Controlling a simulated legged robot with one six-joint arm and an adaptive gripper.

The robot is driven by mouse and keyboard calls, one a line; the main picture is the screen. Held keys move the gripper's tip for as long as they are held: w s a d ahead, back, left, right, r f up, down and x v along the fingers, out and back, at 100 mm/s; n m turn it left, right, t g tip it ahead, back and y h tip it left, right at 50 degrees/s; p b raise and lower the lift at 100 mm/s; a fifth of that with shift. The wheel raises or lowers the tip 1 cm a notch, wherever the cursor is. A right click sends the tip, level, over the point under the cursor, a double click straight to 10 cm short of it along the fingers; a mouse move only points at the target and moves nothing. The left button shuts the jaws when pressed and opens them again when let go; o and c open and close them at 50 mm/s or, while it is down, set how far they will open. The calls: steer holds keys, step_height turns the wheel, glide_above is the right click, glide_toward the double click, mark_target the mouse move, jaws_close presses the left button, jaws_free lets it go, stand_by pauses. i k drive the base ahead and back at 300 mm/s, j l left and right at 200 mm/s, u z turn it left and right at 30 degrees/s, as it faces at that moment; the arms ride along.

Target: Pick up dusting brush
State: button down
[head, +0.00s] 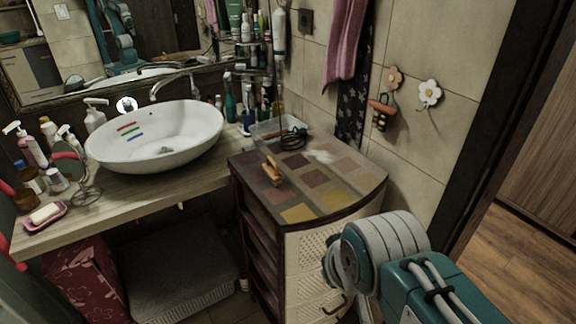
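A small brush-like object with an orange-brown wooden body (273,171) lies on the patchwork top of the drawer cabinet, left of the top's middle. It looks like the dusting brush, but its bristles are too small to make out clearly. Nothing is holding it. My teal and grey arm shows at the lower right, in front of the cabinet. My gripper is not in view.
The drawer cabinet (302,207) stands right of the wooden counter (130,195) with a white basin (158,140). Behind the brush are a clear tray (270,128) and a coiled black cable (294,138). Bottles crowd the wall. The cabinet top's front is clear.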

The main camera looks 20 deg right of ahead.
mark_target(271, 168)
steer(key=i+j+z, duration=0.6)
steer(key=i+j, duration=0.15)
steer(key=j, duration=0.25)
